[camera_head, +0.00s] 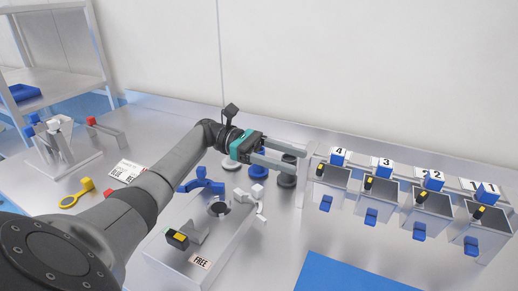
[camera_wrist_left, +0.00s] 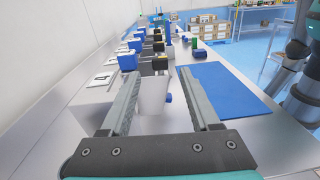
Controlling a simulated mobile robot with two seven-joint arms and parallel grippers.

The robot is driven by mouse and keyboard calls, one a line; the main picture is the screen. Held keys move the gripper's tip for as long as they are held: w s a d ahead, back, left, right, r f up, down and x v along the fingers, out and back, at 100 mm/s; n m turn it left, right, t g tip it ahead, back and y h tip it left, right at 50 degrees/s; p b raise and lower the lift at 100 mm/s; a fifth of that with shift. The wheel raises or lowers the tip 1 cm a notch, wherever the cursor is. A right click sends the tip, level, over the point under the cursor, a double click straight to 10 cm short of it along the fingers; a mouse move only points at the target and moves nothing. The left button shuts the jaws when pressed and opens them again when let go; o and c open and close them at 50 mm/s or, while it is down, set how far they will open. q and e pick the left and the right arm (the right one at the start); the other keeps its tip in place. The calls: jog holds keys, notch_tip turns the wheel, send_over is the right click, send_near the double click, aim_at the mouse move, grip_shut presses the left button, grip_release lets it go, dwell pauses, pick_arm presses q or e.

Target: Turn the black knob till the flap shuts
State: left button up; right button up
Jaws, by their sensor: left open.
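My left gripper (camera_head: 301,161) is open and empty, reaching right above the table toward the bin labelled 4. In the left wrist view its fingers (camera_wrist_left: 160,74) frame the nearest grey bin (camera_wrist_left: 153,95) from this side, with a gap. Black knobs with yellow marks sit on the row of bins: on bin 4 (camera_head: 320,170), bin 3 (camera_head: 368,182), bin 2 (camera_head: 421,197) and bin 1 (camera_head: 479,212). Another black and yellow piece (camera_head: 177,239) is on the grey box labelled FREE. I cannot tell which flap is open. My right gripper is not in view.
Blue tabs stick out from the bins' fronts, one below bin 4 (camera_head: 326,203). A dark round post (camera_head: 287,178) stands under my left fingers. A blue mat (camera_head: 345,275) lies in front. A shelf (camera_head: 55,75) stands at the back left.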

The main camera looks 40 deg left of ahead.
pick_arm(q)
jog(key=b+v, duration=0.1)
jog(key=v, duration=0.7)
jog(key=shift+a, duration=0.2)
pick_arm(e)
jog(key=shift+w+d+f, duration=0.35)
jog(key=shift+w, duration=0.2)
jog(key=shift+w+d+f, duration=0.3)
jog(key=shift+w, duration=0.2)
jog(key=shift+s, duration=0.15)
